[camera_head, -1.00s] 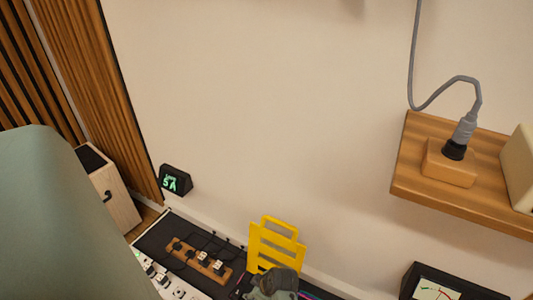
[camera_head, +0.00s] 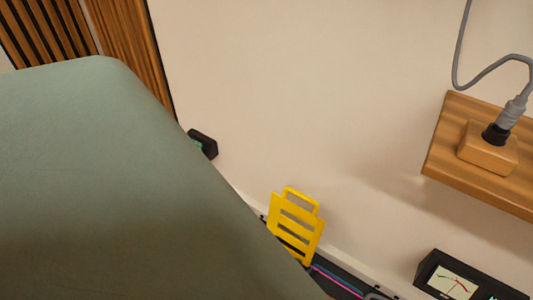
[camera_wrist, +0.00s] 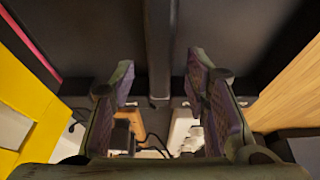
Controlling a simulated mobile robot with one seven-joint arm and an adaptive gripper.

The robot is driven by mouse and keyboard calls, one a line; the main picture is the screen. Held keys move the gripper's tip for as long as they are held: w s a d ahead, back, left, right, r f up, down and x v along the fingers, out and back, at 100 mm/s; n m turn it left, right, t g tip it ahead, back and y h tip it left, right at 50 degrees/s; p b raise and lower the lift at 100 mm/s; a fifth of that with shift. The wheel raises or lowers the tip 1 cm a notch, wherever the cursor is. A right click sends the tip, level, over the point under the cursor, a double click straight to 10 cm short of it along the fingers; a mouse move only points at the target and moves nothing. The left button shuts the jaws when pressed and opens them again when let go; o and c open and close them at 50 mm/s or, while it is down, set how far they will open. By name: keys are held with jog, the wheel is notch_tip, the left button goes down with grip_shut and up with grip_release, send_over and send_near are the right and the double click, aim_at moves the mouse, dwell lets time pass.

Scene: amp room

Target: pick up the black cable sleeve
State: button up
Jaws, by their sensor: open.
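A short black collar (camera_head: 495,134) sits at the foot of a grey plug in a wooden block on the shelf, in the head view. It may be the black cable sleeve, but I cannot tell for certain. In the wrist view, my gripper (camera_wrist: 162,95) is open, its two purple-padded fingers spread apart with nothing gripped between them. A dark upright bar (camera_wrist: 160,45) stands in the middle beyond the fingers; I cannot tell what it is. The gripper is hidden in the head view, where my green arm covers the left and lower area.
A yellow slotted rack (camera_head: 296,225) stands against the wall; yellow also fills the left of the wrist view. A wooden shelf (camera_head: 480,185) with a grey cable is on the right. A black meter (camera_head: 452,282) is below it. A small black display (camera_head: 203,144) is partly hidden.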

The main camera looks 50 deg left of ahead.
jog(key=shift+f, duration=0.2)
jog(key=shift+c, duration=0.6)
grip_shut()
